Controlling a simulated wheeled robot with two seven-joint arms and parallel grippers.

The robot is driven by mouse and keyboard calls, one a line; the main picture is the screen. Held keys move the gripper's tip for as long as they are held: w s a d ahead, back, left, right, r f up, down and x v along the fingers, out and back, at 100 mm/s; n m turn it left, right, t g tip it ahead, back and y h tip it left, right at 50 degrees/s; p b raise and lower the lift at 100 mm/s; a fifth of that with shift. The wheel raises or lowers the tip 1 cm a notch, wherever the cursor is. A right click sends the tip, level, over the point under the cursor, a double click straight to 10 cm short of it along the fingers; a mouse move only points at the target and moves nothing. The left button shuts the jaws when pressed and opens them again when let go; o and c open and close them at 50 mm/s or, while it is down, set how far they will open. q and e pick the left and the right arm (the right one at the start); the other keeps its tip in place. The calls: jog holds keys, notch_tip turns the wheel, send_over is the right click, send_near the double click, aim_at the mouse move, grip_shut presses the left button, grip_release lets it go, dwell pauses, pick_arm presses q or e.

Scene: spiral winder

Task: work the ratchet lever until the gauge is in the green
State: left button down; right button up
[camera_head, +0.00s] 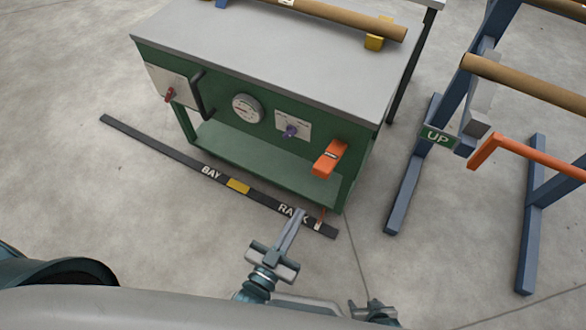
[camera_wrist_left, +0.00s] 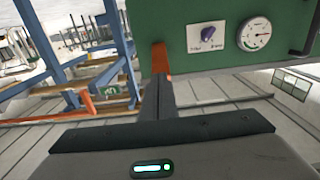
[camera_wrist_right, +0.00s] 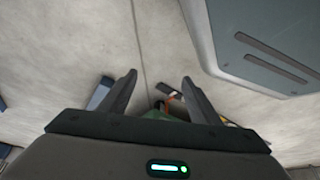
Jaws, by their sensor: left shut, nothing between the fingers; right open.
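The green bench (camera_head: 262,160) carries an orange lever (camera_head: 330,157) on its right front. The lever also shows in the left wrist view (camera_wrist_left: 161,57), just beyond my fingertips there; I cannot tell whether they touch it. The round white gauge (camera_head: 247,108) is left of the lever and shows larger in the left wrist view (camera_wrist_left: 254,34); its needle is too small to read surely. My left gripper (camera_head: 300,212) is shut and empty, below the lever in the head view. My right gripper (camera_wrist_right: 158,80) is open and empty over the floor, low in the head view.
A purple knob (camera_head: 290,131) and a red switch (camera_head: 169,94) are on the bench front. A dark floor strip (camera_head: 150,142) reads BAY and RACK. A blue rack (camera_head: 408,185) with an UP sign (camera_head: 437,138) and an orange handle (camera_head: 488,150) stands right.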

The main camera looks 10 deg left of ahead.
jog(key=shift+c, duration=0.3)
jog(key=c, duration=0.5)
jog(key=shift+w, duration=0.1)
grip_shut()
pick_arm(q)
jog(key=s+a+f+g+y, duration=0.15)
jog(key=a+f+g, duration=0.25)
jog(key=f, duration=0.7)
jog(key=s+a+f+g+y, duration=0.1)
jog(key=s+a+f+g, duration=0.2)
jog(key=f, duration=0.8)
jog(key=s+a+f+g+y, duration=0.1)
jog(key=s+a+f+g, duration=0.2)
jog(key=f, duration=0.3)
jog(key=s+a+f+n+g+y, duration=0.1)
jog(key=s+a+f+g, duration=0.1)
jog(key=s+a+f, duration=0.3)
jog(key=shift+f+g, duration=0.4)
jog(key=shift+f, duration=0.1)
pick_arm(e)
jog(key=shift+a, duration=0.1)
pick_arm(q)
jog(key=shift+s+a, duration=0.1)
pick_arm(e)
jog(key=shift+a, duration=0.15)
